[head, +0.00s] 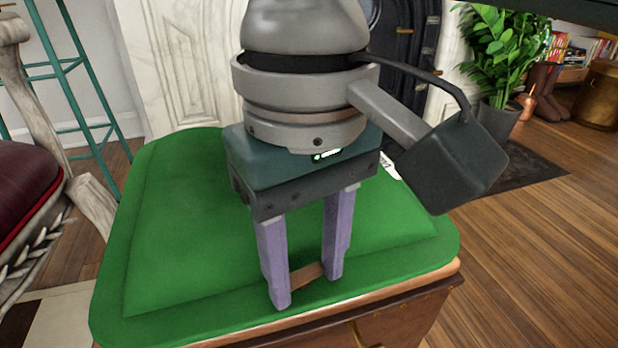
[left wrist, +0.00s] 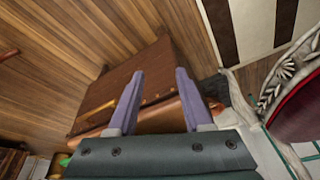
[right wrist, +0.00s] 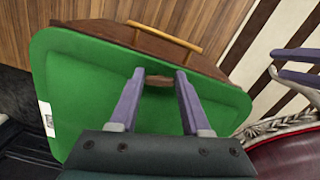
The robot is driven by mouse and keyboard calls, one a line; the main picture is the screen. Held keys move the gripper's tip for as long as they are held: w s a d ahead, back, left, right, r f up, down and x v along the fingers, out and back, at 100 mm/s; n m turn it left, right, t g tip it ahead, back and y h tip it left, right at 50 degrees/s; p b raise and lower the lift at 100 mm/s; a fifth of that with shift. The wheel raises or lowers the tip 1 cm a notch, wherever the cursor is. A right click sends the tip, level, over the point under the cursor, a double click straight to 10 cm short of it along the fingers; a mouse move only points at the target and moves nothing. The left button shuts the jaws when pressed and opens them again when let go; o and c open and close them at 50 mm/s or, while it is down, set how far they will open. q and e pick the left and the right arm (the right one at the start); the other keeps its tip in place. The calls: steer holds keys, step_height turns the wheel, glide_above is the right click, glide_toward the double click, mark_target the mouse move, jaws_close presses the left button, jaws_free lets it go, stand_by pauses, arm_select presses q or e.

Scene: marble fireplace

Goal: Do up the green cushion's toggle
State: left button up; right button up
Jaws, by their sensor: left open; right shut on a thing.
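The green cushion (head: 180,230) lies flat on a wooden chest (head: 400,320); it also shows in the right wrist view (right wrist: 80,90). A small brown wooden toggle (head: 307,275) is at the cushion's front edge. My right gripper (head: 309,290) points down with its purple fingers at the toggle's two ends, shut on it; the right wrist view shows the toggle (right wrist: 158,82) between the fingertips. My left gripper (left wrist: 160,74) is open and empty beside the chest; its fingers (right wrist: 298,68) show at the right edge of the right wrist view. I cannot make out a loop.
A brass handle (right wrist: 165,37) sticks out from the chest's front. A dark red upholstered chair with a carved pale frame (head: 95,200) stands close at the left. A potted plant (head: 500,50) stands at the back right. The wooden floor (head: 540,240) at the right is clear.

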jaws_close()
steer(key=shift+r+p, duration=0.2)
steer(key=shift+p, duration=0.3)
steer(key=p, duration=0.4)
steer(key=n+p, duration=0.1)
steer(key=p, duration=0.3)
steer(key=shift+w+a+r, duration=0.15)
steer(key=shift+r, duration=0.15)
steer(key=shift+f+n+p, duration=0.3)
steer(key=shift+p, duration=0.35)
steer(key=shift+f, duration=0.2)
steer(key=shift+d, duration=0.2)
steer(key=o, duration=0.9)
jaws_free()
